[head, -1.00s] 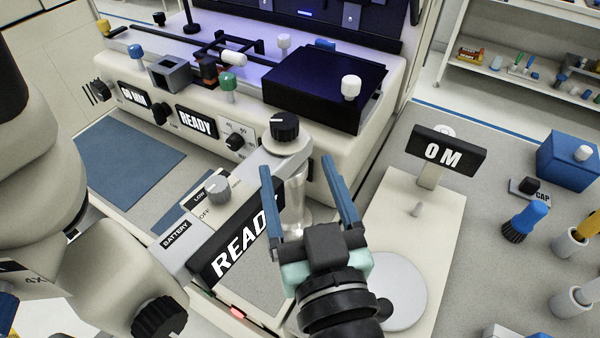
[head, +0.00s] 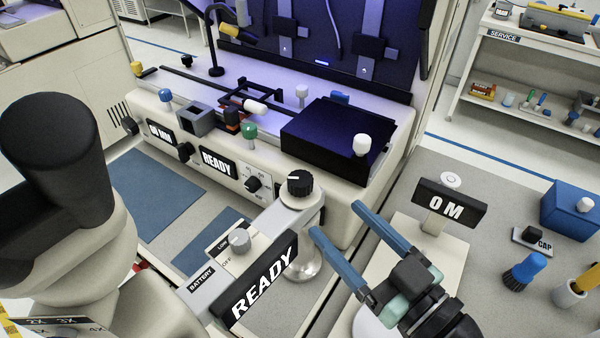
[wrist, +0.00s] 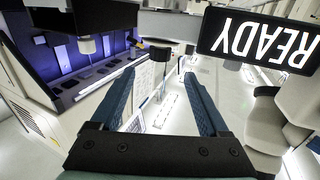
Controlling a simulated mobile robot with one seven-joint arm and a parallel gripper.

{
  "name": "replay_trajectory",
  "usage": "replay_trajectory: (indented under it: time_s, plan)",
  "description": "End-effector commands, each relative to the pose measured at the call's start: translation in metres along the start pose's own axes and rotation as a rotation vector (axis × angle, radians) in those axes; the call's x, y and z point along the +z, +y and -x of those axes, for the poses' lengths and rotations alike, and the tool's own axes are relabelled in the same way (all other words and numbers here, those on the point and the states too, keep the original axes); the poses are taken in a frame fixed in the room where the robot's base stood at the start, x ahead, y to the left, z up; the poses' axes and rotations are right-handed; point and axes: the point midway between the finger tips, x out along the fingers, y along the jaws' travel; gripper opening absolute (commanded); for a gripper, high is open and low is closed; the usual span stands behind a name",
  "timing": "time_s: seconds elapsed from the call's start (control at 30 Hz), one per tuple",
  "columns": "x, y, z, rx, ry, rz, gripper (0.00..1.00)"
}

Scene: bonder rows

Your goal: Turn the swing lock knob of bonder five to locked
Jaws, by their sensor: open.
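A black round knob (head: 299,184) with a white pointer line sits on top of the pale swing arm's pivot post, at the front of the bonder (head: 345,205). No label shows on it, and I cannot read whether it stands at locked. My gripper (head: 338,220) is open and empty, to the lower right of the knob and apart from it. In the wrist view my open fingers (wrist: 159,75) point toward a dark, small shape that I cannot identify for sure.
The swing arm carries a READY sign (head: 262,280) and a grey battery knob (head: 239,241). A black box with a white knob (head: 361,145) stands behind. A blue box (head: 572,208) and brush (head: 523,270) lie farther right.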

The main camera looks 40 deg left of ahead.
Motion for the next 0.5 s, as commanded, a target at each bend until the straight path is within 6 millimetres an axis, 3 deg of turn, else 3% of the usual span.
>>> replay_trajectory:
  time_s: [0.3,0.5]
  plan:
    - [-0.003,-0.001,-0.068,-0.003,-0.001,-0.003,0.79]
    - [-0.001,0.000,-0.097,-0.001,-0.002,-0.003,0.79]
